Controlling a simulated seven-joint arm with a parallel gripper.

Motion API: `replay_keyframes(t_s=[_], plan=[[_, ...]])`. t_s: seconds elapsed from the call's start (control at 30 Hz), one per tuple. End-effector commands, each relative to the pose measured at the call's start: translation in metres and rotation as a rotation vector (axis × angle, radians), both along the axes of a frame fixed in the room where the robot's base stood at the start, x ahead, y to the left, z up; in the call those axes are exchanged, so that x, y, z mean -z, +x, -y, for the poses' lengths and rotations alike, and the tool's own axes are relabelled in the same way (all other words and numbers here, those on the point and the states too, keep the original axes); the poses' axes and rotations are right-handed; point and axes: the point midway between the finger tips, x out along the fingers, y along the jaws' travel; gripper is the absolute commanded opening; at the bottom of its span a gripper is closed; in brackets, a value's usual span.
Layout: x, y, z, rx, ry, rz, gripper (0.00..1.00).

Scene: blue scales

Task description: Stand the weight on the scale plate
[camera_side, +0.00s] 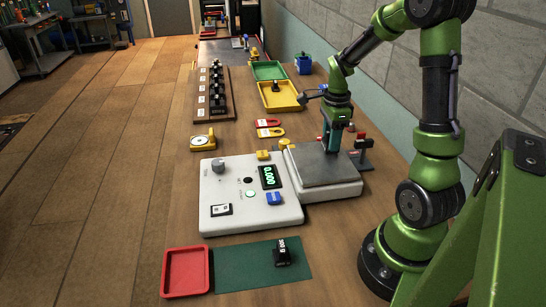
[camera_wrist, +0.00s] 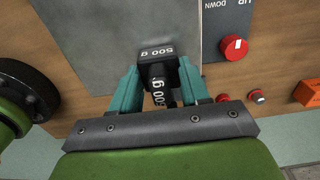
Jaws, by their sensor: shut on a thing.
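My gripper (camera_side: 329,146) is over the dark grey scale plate (camera_side: 313,172), towards its back right part. In the wrist view its teal fingers (camera_wrist: 160,84) are shut on a black weight (camera_wrist: 157,72) marked 500 g. The plate also shows in the wrist view (camera_wrist: 90,45), below and beside the weight. The side view hides the held weight behind the fingers, and I cannot tell whether its base touches the plate. The green display (camera_side: 268,176) on the white scale console (camera_side: 235,210) reads 0.000.
Another black weight (camera_side: 283,254) stands on a green mat (camera_side: 235,268) beside a red tray (camera_side: 187,272). A panel with a red knob (camera_wrist: 233,47) is close right of the plate. A rack of black weights (camera_side: 215,100) and a yellow tray (camera_side: 282,103) are farther back.

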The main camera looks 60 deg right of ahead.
Motion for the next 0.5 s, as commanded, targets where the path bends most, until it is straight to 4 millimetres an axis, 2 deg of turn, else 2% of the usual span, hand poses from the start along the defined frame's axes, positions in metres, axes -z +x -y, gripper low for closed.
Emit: replay_keyframes(t_s=[0.23, 0.27, 0.4, 0.5], plan=[[0.0030, 0.0003, 0.0003, 0.000, -0.001, 0.001, 0.00], [0.0032, -0.0001, 0.0001, 0.001, 0.000, 0.000, 0.50], [0.0029, -0.0001, 0.0000, 0.001, 0.000, 0.000, 0.71], [0.0028, -0.0002, 0.0001, 0.001, 0.000, 0.000, 0.71]])
